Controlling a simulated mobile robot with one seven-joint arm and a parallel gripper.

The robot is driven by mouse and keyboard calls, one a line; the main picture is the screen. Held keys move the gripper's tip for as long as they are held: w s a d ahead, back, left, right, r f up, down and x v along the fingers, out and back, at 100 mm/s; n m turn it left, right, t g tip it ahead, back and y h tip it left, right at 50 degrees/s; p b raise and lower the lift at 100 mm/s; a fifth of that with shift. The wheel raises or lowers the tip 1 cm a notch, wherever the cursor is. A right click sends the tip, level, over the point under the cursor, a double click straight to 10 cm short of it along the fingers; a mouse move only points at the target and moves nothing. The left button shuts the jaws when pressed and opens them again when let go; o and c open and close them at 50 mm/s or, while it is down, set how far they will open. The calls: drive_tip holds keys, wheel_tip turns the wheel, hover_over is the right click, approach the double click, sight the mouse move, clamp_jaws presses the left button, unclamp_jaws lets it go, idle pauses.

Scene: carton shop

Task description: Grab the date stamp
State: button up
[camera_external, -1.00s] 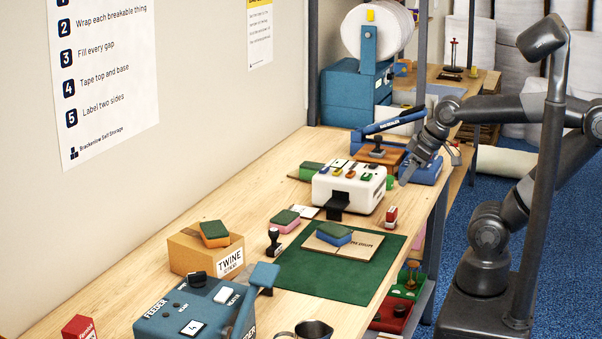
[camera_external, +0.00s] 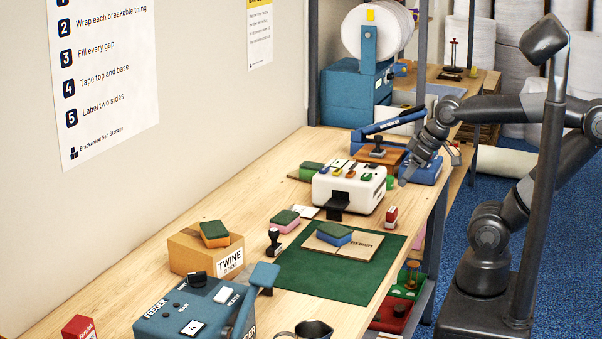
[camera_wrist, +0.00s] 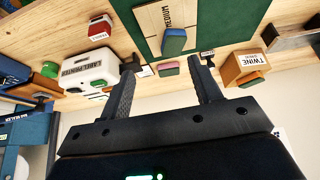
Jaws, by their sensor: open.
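A small red and white stamp-like block (camera_external: 391,217) stands at the right edge of the workbench, in front of the white label printer. It also shows in the wrist view (camera_wrist: 101,27), upper left. A black-handled stamp (camera_external: 274,242) stands upright left of the green mat; in the wrist view a dark shape by the right finger may be it. The labels are too small to tell which is the date stamp. My gripper (camera_wrist: 164,65) is open and empty. In the external view my gripper (camera_external: 430,166) is beyond the red and white block, at the bench's right edge.
The white label printer (camera_external: 348,188) stands between the blue sealer (camera_external: 425,170) and the green mat (camera_external: 300,270). A card with a blue and green sponge (camera_external: 334,234) lies on the mat. A twine box (camera_external: 190,256) and blue feeder (camera_external: 195,310) stand nearer the camera.

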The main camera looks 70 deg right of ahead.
drive_tip(key=shift+o, duration=1.4)
